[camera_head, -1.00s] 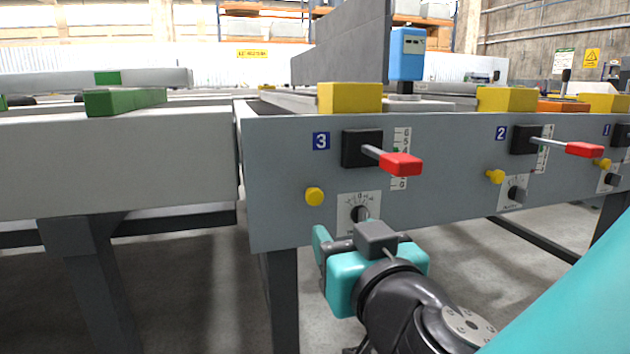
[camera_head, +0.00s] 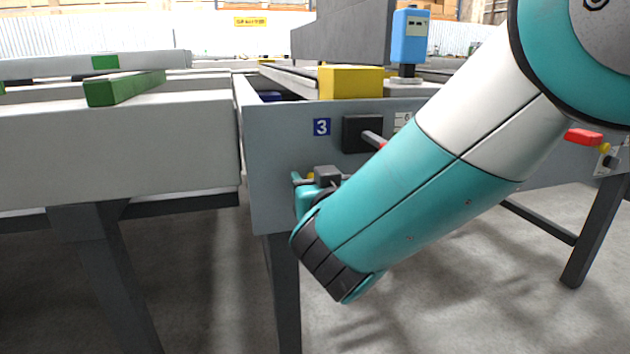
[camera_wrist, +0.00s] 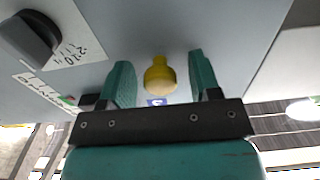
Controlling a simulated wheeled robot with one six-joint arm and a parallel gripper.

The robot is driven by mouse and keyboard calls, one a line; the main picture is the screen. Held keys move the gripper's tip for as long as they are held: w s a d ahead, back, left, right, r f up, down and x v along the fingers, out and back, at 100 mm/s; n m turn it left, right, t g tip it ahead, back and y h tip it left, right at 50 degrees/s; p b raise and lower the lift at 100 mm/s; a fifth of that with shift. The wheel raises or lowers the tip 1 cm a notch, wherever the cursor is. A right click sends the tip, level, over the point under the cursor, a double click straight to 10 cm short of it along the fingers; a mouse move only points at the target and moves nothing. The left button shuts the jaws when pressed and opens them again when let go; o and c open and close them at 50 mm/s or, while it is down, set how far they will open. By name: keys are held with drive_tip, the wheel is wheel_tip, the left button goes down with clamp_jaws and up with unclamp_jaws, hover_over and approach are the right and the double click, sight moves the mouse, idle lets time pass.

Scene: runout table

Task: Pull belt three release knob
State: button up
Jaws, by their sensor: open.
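The yellow release knob (camera_wrist: 159,75) stands out from the grey panel in the wrist view, between the two teal fingers of my gripper (camera_wrist: 162,80). The fingers are open, with a gap on each side of the knob. In the head view my gripper (camera_head: 312,178) is at the panel below the blue "3" label (camera_head: 321,127). Only a small bit of the yellow knob (camera_head: 310,176) shows there, behind the gripper. The "3" label is partly hidden by my gripper in the wrist view.
The belt three lever box (camera_head: 361,134) is up and right of the knob; my arm hides most of its red handle. A black dial (camera_wrist: 32,36) sits left of my gripper in the wrist view. A yellow block (camera_head: 350,82) is on top. Open floor lies below.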

clamp_jaws()
drive_tip(key=shift+b+v, duration=0.95)
drive_tip(key=shift+b, duration=0.2)
unclamp_jaws()
drive_tip(key=shift+s, duration=0.1)
drive_tip(key=b+v, duration=0.8)
drive_tip(key=v, duration=0.9)
